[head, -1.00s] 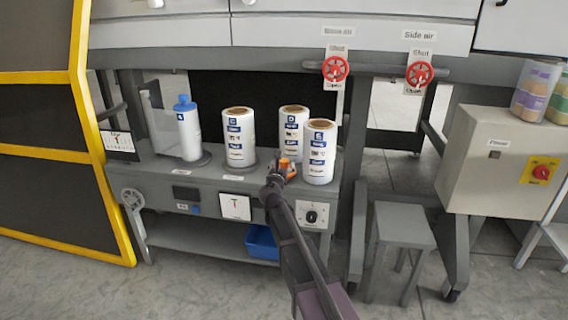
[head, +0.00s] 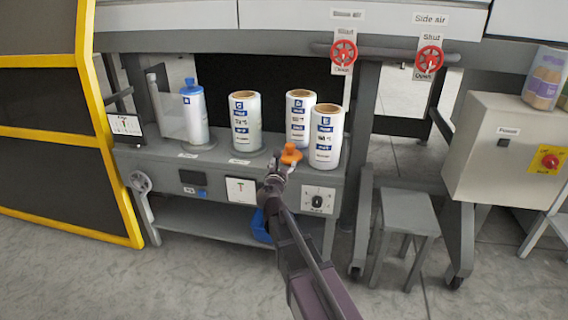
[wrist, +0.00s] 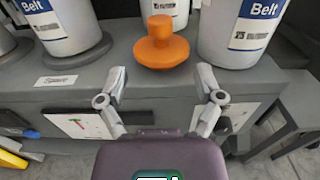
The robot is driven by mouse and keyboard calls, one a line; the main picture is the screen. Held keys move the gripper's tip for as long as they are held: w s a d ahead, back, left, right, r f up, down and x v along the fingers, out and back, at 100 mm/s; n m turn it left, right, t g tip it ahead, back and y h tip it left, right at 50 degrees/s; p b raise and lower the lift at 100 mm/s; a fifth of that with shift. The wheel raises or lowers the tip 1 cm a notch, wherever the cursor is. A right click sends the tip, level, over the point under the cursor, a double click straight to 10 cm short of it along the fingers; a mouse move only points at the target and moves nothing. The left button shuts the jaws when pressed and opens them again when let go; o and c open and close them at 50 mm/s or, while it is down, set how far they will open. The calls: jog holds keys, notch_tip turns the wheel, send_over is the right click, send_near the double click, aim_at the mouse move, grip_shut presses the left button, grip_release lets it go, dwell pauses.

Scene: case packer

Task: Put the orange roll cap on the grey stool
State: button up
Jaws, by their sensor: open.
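The orange roll cap (head: 290,154) sits on the grey bench top near its front edge, in front of the white rolls. In the wrist view the orange cap (wrist: 161,46) shows a round knob on a wider disc, upright, straight ahead of my gripper (wrist: 162,84). My gripper is open and empty, its two fingers apart and short of the cap. In the head view my gripper (head: 277,172) is just below and left of the cap. The grey stool (head: 408,212) stands on the floor to the right of the bench, its top bare.
White labelled rolls (head: 326,137) stand close behind and right of the cap. Red valve wheels (head: 343,53) hang above. A beige switch box (head: 503,150) is right of the stool.

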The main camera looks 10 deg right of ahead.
dwell(0.5)
jog(key=s+d+f+m+g+h, duration=0.2)
jog(key=s+d+f+m+g, duration=0.9)
jog(key=m, duration=0.7)
jog(key=s+a+f+m+g+y, duration=0.1)
jog(key=s+f+m+g+y, duration=0.2)
jog(key=s+m, duration=0.4)
jog(key=s+a+f+m+g+y, duration=0.1)
jog(key=s+f+m+g+y, duration=0.2)
jog(key=s+m, duration=0.4)
jog(key=s+f+y, duration=0.1)
jog(key=s, duration=0.3)
jog(key=shift+a+f+y, duration=0.3)
jog(key=shift+a, duration=0.1)
jog(key=shift+r, duration=0.1)
jog(key=shift+r+p, duration=0.35)
jog(key=shift+p, duration=0.15)
